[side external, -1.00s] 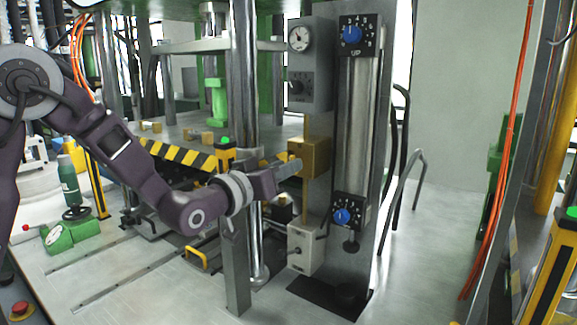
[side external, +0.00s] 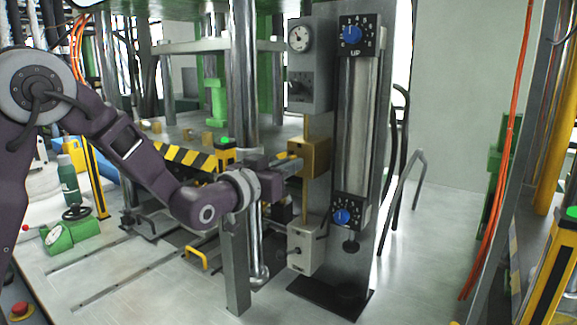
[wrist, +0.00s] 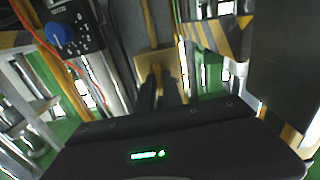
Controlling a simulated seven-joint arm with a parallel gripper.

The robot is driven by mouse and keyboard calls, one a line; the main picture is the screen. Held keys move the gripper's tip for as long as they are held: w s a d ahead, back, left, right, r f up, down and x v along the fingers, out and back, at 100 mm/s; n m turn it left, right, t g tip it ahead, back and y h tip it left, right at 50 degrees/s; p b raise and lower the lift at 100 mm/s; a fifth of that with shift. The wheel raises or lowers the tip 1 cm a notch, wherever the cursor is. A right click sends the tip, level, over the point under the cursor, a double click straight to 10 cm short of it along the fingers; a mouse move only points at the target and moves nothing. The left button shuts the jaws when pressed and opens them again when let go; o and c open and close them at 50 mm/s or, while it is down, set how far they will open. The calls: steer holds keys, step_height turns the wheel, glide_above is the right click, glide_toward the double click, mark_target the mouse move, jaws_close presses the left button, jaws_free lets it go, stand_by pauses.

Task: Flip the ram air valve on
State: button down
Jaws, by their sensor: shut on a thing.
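A brass valve block (side external: 316,158), which looks like the ram air valve, is fixed to the left side of the grey upright panel. My gripper (side external: 293,163) is level with it, reaching in from the left with its fingers at the block's left face. In the wrist view the brass block (wrist: 156,62) lies straight ahead, and the two dark fingers of my gripper (wrist: 158,85) point at it, close together. The fingers are shut on a small part at the block, apparently the valve's lever, which they mostly hide.
A gauge box (side external: 308,65) is above the block and a grey switch box (side external: 304,248) below it. Blue dials (side external: 352,36) and (side external: 342,216) sit on the panel. A chrome column (side external: 244,90) stands close to my wrist.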

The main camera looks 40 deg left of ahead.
steer(key=c, duration=1.5)
jaws_free()
steer(key=shift+c, duration=0.2)
steer(key=s, duration=0.7)
steer(key=shift+s, duration=0.1)
steer(key=s+a+f+g, duration=0.1)
steer(key=s+g, duration=0.3)
steer(key=s, duration=0.7)
steer(key=s+a+f+g, duration=0.1)
steer(key=s+f+g, duration=0.2)
steer(key=s, duration=0.8)
steer(key=s+a+f+g, duration=0.1)
steer(key=s+f+g, duration=0.2)
steer(key=s, duration=0.8)
steer(key=shift+g, duration=1.2)
